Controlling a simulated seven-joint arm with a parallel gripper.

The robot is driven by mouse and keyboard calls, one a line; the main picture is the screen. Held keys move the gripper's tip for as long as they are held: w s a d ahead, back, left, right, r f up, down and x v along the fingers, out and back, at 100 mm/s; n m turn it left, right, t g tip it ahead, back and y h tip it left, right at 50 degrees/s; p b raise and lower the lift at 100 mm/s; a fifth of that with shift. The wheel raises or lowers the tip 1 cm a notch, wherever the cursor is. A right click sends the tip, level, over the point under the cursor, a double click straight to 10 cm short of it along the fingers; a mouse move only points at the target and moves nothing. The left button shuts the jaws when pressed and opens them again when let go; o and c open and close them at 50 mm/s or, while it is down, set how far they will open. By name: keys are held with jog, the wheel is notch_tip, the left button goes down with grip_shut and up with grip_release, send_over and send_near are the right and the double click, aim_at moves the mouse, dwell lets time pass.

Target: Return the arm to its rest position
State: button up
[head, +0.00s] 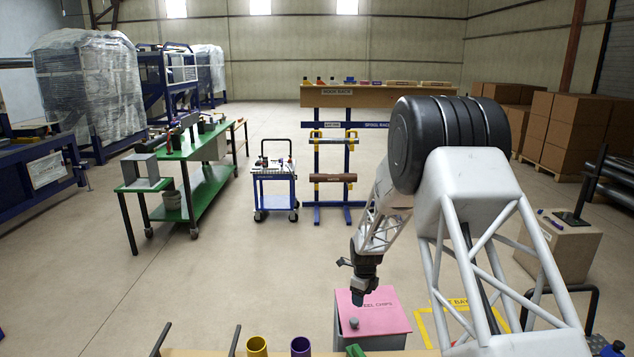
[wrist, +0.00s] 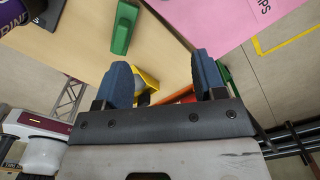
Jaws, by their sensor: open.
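My gripper (head: 358,299) hangs from my arm on the right of the head view, pointing down near the pink-topped steel chips box (head: 385,300). In the wrist view my gripper (wrist: 162,76) shows two blue fingers spread wide apart. I see nothing held between them. Past the fingers lie a yellow piece (wrist: 147,80) and a rounded grey thing, apparently below on the wooden bench top (wrist: 75,45). My arm reaches forward and bends down; its rest position is not marked in view.
A small grey object (head: 354,323) shows at the pink top. Yellow (head: 256,346) and purple (head: 300,346) cylinders stand at the near bench edge. A green block (wrist: 124,27) lies on the bench. A blue cart (head: 274,188) and pipe rack (head: 333,170) stand farther back, with open floor before them.

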jog(key=s+d+r+n+t, duration=0.1)
jog(key=s+r+n, duration=0.5)
jog(key=s+r, duration=0.6)
jog(key=s+d+r+n, duration=0.1)
jog(key=s+r+n, duration=0.4)
jog(key=s+r, duration=0.75)
jog(key=s+r+n, duration=0.3)
jog(key=s+n, duration=0.1)
jog(key=s, duration=0.6)
jog(key=s+r+n+t, duration=0.1)
jog(key=s+r+n, duration=0.2)
jog(key=s, duration=0.7)
jog(key=s+r+n, duration=0.3)
jog(key=s+n, duration=0.3)
jog(key=s, duration=0.4)
jog(key=shift+s+d+r, duration=0.3)
jog(key=shift+s+d, duration=0.05)
jog(key=shift+w, duration=0.15)
